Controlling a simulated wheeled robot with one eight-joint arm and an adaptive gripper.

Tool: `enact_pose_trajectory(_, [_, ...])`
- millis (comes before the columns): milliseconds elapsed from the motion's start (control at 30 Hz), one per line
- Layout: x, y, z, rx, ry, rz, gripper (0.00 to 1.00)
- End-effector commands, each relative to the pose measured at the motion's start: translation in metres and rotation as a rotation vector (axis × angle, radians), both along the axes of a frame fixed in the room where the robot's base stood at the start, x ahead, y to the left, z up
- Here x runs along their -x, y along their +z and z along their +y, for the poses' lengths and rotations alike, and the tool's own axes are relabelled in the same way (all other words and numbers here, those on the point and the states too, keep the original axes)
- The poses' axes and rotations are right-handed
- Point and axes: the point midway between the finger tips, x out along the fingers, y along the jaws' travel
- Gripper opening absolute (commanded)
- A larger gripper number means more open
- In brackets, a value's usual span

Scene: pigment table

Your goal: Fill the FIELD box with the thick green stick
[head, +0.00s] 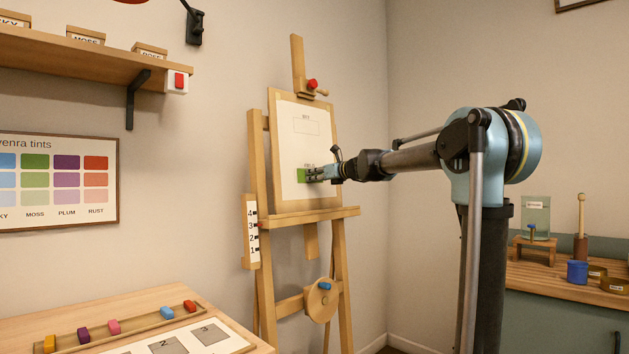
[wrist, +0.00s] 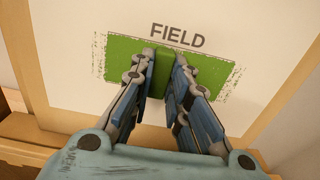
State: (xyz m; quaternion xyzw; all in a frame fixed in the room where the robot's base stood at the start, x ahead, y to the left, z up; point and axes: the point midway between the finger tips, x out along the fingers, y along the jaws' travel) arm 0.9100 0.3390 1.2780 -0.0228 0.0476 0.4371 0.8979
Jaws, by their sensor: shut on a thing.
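A white sheet (head: 297,150) is on the easel's board, with an empty outlined upper box and a lower box labelled FIELD. The FIELD box (wrist: 112,60) is largely covered in green, with rough streaks at its left and right ends. My gripper (head: 312,175) is at the FIELD box. In the wrist view my gripper (wrist: 165,75) is shut on the thick green stick (wrist: 164,70), whose far end meets the green area just under the label. Whether the stick presses on the paper cannot be told. My fingers hide part of the box.
The wooden easel (head: 257,170) has a ledge (head: 300,215) below the sheet and a crank wheel (head: 322,300). A tray (head: 130,325) with several coloured sticks lies on the table at lower left. A wall chart (head: 60,180) shows tints. A side cabinet (head: 560,310) stands at right.

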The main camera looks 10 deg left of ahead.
Motion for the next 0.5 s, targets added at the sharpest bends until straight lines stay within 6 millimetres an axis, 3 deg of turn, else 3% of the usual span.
enact_pose_trajectory(500, [-0.022, 0.0, -0.014, 0.001, -0.002, -0.001, 0.0])
